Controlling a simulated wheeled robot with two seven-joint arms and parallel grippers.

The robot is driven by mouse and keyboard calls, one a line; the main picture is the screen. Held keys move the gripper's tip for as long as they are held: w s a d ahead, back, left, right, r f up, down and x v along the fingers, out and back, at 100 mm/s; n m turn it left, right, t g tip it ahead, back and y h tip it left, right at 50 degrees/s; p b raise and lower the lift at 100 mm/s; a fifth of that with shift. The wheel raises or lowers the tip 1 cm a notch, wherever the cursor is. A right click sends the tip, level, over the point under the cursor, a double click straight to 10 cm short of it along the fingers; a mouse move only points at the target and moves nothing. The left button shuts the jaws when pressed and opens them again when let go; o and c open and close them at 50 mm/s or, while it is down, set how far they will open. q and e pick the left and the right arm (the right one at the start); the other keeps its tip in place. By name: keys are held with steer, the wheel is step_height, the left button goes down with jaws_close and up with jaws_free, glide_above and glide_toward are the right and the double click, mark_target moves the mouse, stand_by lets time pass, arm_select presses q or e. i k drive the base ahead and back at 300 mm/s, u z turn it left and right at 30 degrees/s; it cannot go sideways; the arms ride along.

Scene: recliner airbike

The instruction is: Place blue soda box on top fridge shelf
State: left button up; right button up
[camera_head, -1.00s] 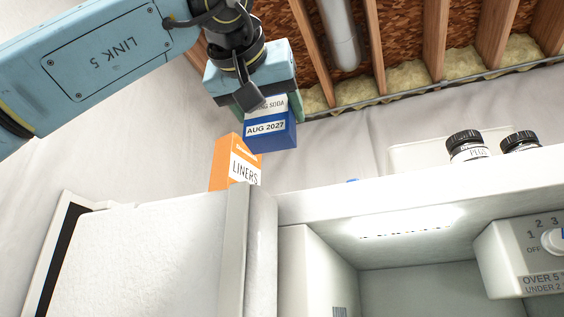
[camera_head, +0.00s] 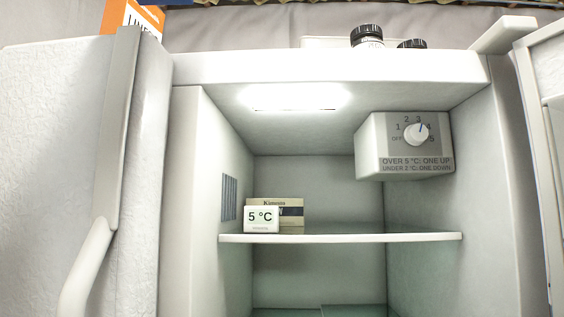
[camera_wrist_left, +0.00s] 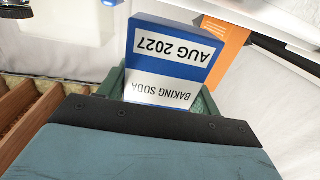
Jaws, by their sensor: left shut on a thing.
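The blue baking soda box (camera_wrist_left: 172,55) is in my left gripper (camera_wrist_left: 165,88), as the left wrist view shows. Its white labels, "AUG 2027" and "BAKING SODA", appear upside down. The green finger pads are shut on the box's near end, and its far end sticks out. The head view shows neither the box nor my grippers. There, the open fridge has a top shelf (camera_head: 350,238) with a white 5 °C thermometer (camera_head: 262,217) and a tan box (camera_head: 290,208) at its left. The middle and right of the shelf are bare.
A control box with a dial (camera_head: 405,145) hangs at the upper right inside the fridge. The open door (camera_head: 85,150) stands at the left. An orange liners box (camera_head: 132,20) shows behind it. Dark-capped jars (camera_head: 367,36) show above the fridge's top edge.

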mark_target(335, 231)
steer(key=k, duration=1.2)
steer(key=z, duration=0.45)
steer(key=i, duration=0.85)
steer(key=z, duration=0.65)
